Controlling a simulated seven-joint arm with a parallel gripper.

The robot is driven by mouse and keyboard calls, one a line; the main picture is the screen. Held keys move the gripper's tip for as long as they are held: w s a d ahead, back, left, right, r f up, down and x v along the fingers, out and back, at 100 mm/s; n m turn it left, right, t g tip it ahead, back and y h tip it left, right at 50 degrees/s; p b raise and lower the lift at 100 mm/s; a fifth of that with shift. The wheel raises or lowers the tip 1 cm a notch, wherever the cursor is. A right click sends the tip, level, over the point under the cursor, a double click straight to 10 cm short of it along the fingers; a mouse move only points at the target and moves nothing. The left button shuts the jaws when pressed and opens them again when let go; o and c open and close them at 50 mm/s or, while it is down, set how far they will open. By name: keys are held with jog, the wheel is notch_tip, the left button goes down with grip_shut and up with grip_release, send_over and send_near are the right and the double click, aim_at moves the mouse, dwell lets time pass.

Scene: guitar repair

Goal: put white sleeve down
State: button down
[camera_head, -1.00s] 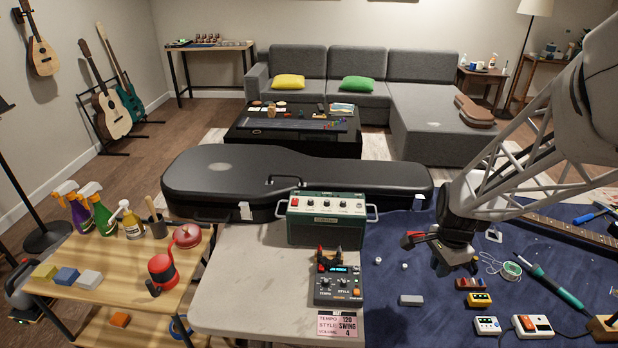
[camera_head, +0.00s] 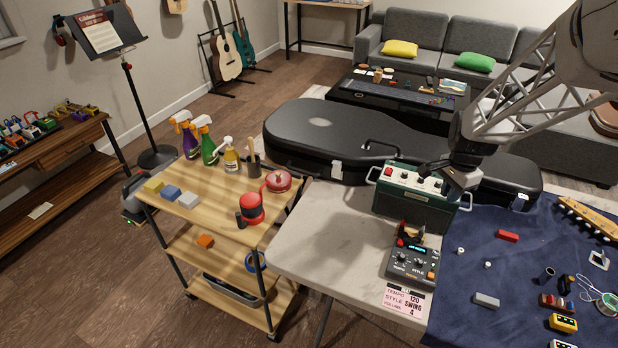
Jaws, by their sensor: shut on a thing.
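My gripper (camera_head: 462,182) is over the right side of the green amplifier (camera_head: 412,198), in front of the black guitar case. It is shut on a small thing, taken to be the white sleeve. Only a pale bit shows at the fingertips, so its shape and tilt cannot be made out. The blue mat (camera_head: 455,308) covers the right part of the workbench, below and right of my gripper. A dark upright cylinder (camera_head: 545,275) stands on the mat.
The mat holds two small white pieces (camera_head: 488,264), a red block (camera_head: 507,236), a grey block (camera_head: 487,300) and a yellow pedal (camera_head: 563,322). A drum machine (camera_head: 412,262) stands before the amplifier. The grey tabletop (camera_head: 325,235) at left is clear. A wooden cart (camera_head: 225,215) stands further left.

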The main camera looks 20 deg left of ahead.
jog(key=w+a+n, duration=0.1)
jog(key=a, duration=0.4)
jog(key=w+a+n, duration=0.1)
jog(key=w+a, duration=0.1)
jog(key=a, duration=0.4)
jog(key=w+a+n, duration=0.1)
jog(key=w+a, duration=0.1)
jog(key=a, duration=0.4)
jog(key=shift+w, duration=0.2)
jog(key=a+n, duration=0.3)
jog(key=a, duration=1.3)
jog(key=n, duration=0.5)
send_over(247, 189)
notch_tip(247, 189, down, 8)
jog(key=shift+w+a+f, duration=0.1)
jog(key=shift+f, duration=3.1)
